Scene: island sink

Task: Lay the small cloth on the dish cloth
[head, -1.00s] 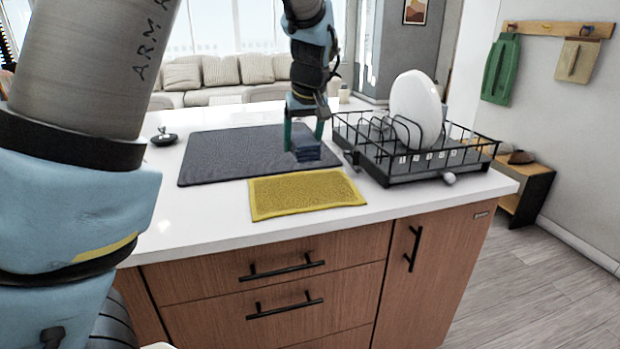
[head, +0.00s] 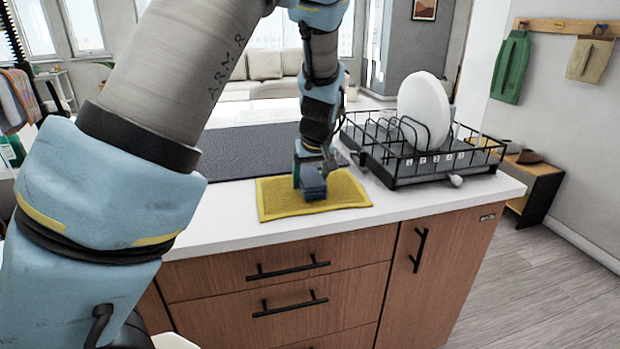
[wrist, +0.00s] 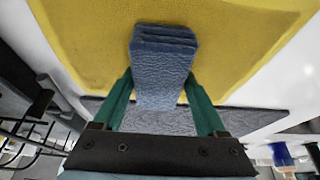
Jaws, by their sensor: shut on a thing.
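The small cloth (head: 313,188) is a folded blue-grey block. My gripper (head: 310,180) is shut on it, with a green finger on each side. In the wrist view the folded small cloth (wrist: 163,62) sticks out past the fingertips over the yellow cloth. The yellow dish cloth (head: 345,193) lies flat on the white counter near its front edge; it also fills the upper wrist view (wrist: 85,50). The small cloth is above the middle of the yellow cloth; I cannot tell if it touches.
A dark grey mat (head: 240,153) lies behind the yellow cloth. A black dish rack (head: 425,165) holding a white plate (head: 424,108) stands close on the right. A strip of white counter (head: 225,220) is free at the front left.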

